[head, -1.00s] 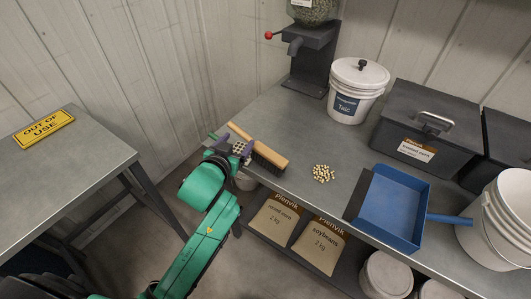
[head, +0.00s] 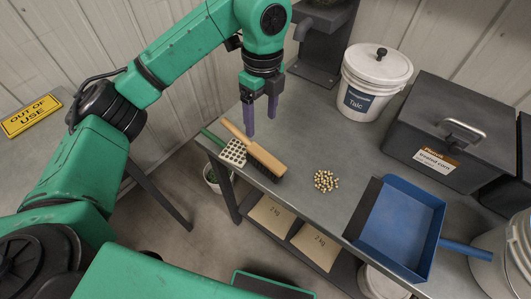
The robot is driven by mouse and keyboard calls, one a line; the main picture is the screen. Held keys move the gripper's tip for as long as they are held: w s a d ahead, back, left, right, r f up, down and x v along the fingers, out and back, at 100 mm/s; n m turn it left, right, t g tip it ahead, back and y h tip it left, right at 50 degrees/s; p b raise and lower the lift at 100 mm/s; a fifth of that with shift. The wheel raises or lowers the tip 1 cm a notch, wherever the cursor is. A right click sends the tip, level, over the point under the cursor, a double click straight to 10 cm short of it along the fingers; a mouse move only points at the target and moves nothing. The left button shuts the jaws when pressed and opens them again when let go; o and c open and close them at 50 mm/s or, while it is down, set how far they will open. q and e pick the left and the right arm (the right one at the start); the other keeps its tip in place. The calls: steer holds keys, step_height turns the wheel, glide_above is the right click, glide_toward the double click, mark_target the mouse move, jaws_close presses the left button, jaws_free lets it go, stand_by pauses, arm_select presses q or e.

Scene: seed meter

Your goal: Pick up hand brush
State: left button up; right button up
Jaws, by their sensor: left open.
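The hand brush (head: 256,152) has a light wooden back and handle and dark bristles. It lies on the left end of the grey metal bench, slanting from upper left to lower right. A perforated plate with a green handle (head: 233,152) lies beside it on its left. My left gripper (head: 261,122) is above the bench, pointing down, just behind the brush in the picture. Its two purple fingers are apart with nothing between them. I cannot tell its exact height above the bench. My right gripper does not show.
A pile of pale seeds (head: 326,181) lies right of the brush. A blue dustpan (head: 400,226), a white talc bucket (head: 372,82) and a dark lidded box (head: 450,130) stand further right. A dark metal stand (head: 322,45) is behind. Bags (head: 272,216) sit on the lower shelf.

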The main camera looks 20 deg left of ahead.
mark_target(263, 154)
arm_select(q)
steer(key=f+p, duration=0.1)
steer(key=f, duration=0.3)
steer(key=s+f+p, duration=0.1)
steer(key=f, duration=0.3)
steer(key=f+p, duration=0.2)
steer(key=f, duration=0.2)
steer(key=shift+s+d+f, duration=0.15)
steer(key=shift+d+f, duration=0.1)
steer(key=shift+f, duration=0.4)
jaws_close()
